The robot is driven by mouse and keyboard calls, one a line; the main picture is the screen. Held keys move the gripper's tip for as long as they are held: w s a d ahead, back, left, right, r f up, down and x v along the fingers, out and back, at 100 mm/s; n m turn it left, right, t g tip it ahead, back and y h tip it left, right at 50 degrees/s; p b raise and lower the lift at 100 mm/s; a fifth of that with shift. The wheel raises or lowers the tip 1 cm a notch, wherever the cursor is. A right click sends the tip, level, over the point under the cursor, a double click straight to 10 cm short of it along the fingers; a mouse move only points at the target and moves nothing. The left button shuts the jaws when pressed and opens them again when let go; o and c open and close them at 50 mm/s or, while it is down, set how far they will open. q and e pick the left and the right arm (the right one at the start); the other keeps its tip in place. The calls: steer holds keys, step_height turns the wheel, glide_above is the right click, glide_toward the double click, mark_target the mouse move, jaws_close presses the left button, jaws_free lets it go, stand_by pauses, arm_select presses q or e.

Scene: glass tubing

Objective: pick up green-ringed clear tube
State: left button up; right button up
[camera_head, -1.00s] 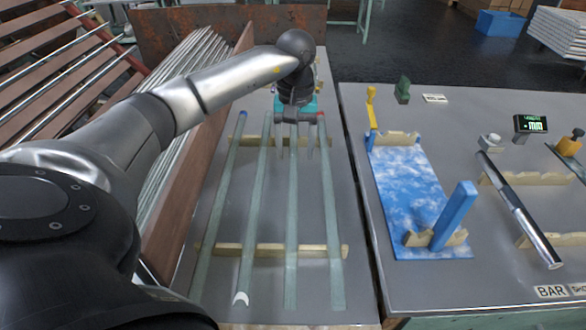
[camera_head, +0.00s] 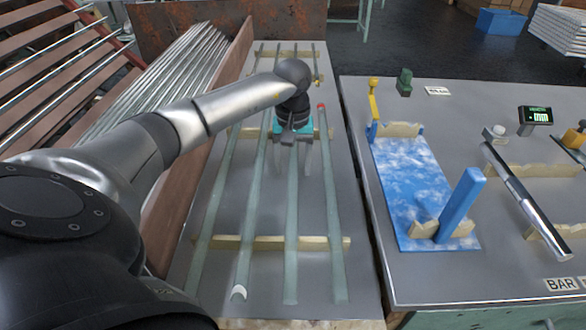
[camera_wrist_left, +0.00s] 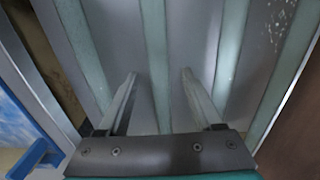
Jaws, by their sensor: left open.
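My left gripper (camera_head: 292,174) is open and empty above the third tube from the left (camera_head: 292,225). In the left wrist view, the open fingers (camera_wrist_left: 158,73) straddle that tube (camera_wrist_left: 154,45) without visibly gripping it. I see no green ring; the far end of this tube is hidden behind the gripper. The rightmost tube (camera_head: 333,220) has a red end. The second tube (camera_head: 254,210) has a white crescent at its near end. My right gripper is not in view.
The near wooden rest (camera_head: 320,243) crosses under the tubes. A brown board (camera_head: 180,165) and stacked metal rods (camera_head: 175,80) stand on the left. Across a gap, the right table holds a blue cloud-patterned board (camera_head: 412,180), a blue post (camera_head: 461,203) and a metal bar (camera_head: 522,205).

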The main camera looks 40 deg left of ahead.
arm_select(q)
jaws_close()
stand_by(0.6)
